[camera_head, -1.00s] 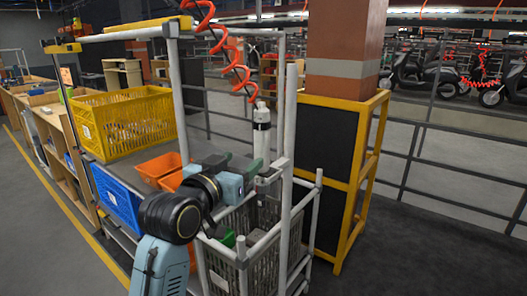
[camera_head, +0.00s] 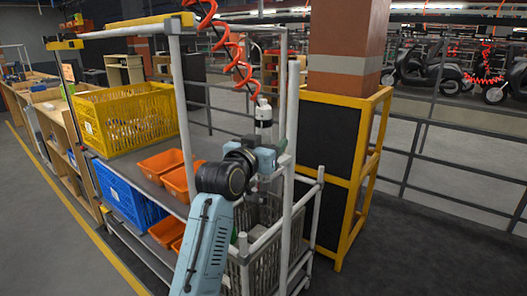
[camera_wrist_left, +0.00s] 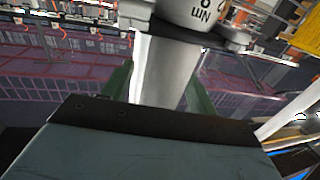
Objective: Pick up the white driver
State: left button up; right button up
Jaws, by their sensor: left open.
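The white driver (camera_head: 263,116) hangs upright from a red coiled hose, with a black band around its upper part. My left gripper (camera_head: 267,158) is at the driver's lower part in the head view, and its fingers are mostly hidden there. In the left wrist view, the driver's pale shaft (camera_wrist_left: 166,68) stands between the two green fingers of my left gripper (camera_wrist_left: 158,88). The fingers are open, with a gap on each side of the shaft. The driver's wider, lettered body is at the top of that view. My right gripper is not in view.
White frame posts (camera_head: 288,130) stand just right of the driver. A grey mesh basket (camera_head: 262,265) is below my left arm. A yellow crate (camera_head: 125,120), orange bins (camera_head: 160,163) and a blue crate (camera_head: 128,200) sit on the rack at left. A yellow-framed black panel (camera_head: 335,150) stands at right.

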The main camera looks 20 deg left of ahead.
pick_arm(q)
jog(key=c, duration=1.1)
jog(key=shift+r, duration=0.1)
grip_shut()
jog(key=shift+r, duration=0.1)
